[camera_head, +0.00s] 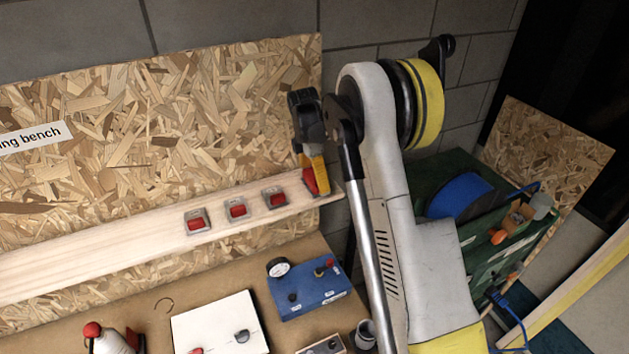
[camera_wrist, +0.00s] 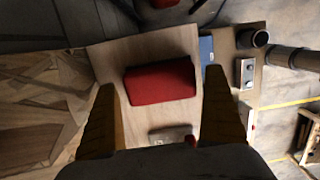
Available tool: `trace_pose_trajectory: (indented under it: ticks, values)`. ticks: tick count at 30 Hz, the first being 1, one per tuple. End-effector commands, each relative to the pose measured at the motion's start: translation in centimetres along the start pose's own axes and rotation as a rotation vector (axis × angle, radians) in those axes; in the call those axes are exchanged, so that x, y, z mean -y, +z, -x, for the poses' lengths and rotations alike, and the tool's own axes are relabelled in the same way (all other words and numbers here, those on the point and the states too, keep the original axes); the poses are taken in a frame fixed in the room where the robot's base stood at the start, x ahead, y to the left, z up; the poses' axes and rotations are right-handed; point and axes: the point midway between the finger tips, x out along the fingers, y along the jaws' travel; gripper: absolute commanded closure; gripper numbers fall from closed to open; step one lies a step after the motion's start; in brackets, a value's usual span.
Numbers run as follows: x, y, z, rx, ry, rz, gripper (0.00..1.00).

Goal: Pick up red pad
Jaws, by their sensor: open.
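A red pad (camera_wrist: 160,82) lies on the pale wooden ledge (camera_wrist: 115,58) in the wrist view, between the two yellow fingers of my gripper (camera_wrist: 161,84). The fingers are apart, with a gap on each side of the pad. In the head view the pad (camera_head: 310,181) shows at the ledge's right end, partly hidden by my gripper (camera_head: 319,186), which points down at it. I cannot tell how far the fingertips reach down beside the pad.
Three small red pieces in grey holders, one nearest the pad (camera_head: 275,197), line the ledge to the left. A chipboard panel (camera_head: 150,130) stands behind. Below, the bench holds a blue gauge box (camera_head: 310,292) and a white board (camera_head: 220,325). A green cart (camera_head: 440,170) stands right.

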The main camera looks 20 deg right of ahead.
Motion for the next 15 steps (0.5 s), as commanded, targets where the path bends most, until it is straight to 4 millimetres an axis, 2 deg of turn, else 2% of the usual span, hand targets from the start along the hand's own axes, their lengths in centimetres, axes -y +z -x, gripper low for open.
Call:
trace_pose_trajectory:
  ticks: [2,6,7,15]
  values:
    - [0.00,0.00,0.01,0.000,0.000,0.000,0.00]
    - [0.00,0.00,0.03,0.000,0.000,0.000,0.43]
    - [0.00,0.00,0.03,0.000,0.000,0.000,0.49]
    - [0.00,0.00,0.06,0.000,0.000,0.000,0.49]
